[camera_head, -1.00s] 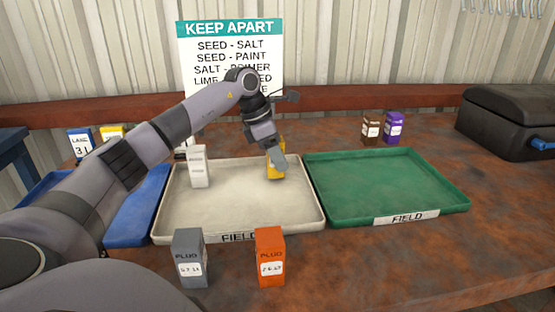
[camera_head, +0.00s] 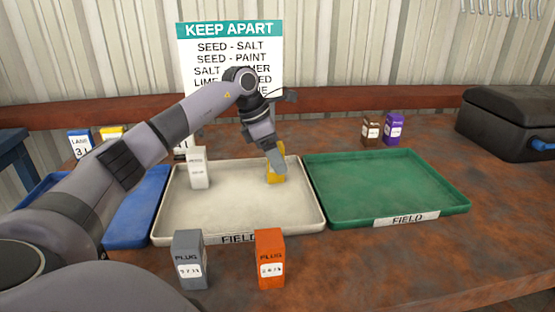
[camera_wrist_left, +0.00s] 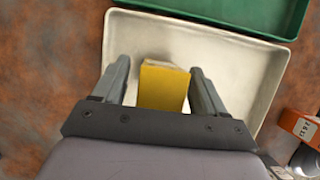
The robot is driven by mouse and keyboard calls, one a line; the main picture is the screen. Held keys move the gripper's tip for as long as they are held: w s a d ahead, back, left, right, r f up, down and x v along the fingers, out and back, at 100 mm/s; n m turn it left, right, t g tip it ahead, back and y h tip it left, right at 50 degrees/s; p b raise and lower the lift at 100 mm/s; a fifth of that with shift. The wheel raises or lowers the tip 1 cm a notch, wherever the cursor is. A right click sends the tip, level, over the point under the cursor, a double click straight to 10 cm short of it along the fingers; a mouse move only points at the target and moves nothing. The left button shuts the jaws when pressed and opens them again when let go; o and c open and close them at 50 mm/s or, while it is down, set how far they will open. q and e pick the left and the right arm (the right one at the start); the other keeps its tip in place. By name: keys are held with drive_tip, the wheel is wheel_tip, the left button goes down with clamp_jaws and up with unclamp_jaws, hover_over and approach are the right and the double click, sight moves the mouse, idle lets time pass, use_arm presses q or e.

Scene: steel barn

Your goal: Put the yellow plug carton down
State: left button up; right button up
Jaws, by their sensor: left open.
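The yellow plug carton (camera_head: 276,176) stands in the right part of the cream tray (camera_head: 240,216), partly hidden behind my left gripper (camera_head: 277,166) in the head view. In the left wrist view the yellow carton (camera_wrist_left: 163,88) sits between the two fingers of the left gripper (camera_wrist_left: 160,80). The fingers are open, with a gap on both sides of the carton. The cream tray (camera_wrist_left: 125,38) lies under it in that view. My right gripper is in neither view.
A white carton (camera_head: 198,170) stands in the cream tray's left part. A green tray (camera_head: 385,182) is empty at right, a blue tray (camera_head: 135,212) at left. Grey (camera_head: 189,262) and orange (camera_head: 270,260) cartons stand in front. Brown (camera_head: 371,129) and purple (camera_head: 393,128) cartons stand behind; a black case (camera_head: 505,120) is far right.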

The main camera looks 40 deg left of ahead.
use_arm(q)
drive_tip(key=p+v, duration=0.1)
drive_tip(key=v, duration=1)
drive_tip(key=shift+f, duration=0.1)
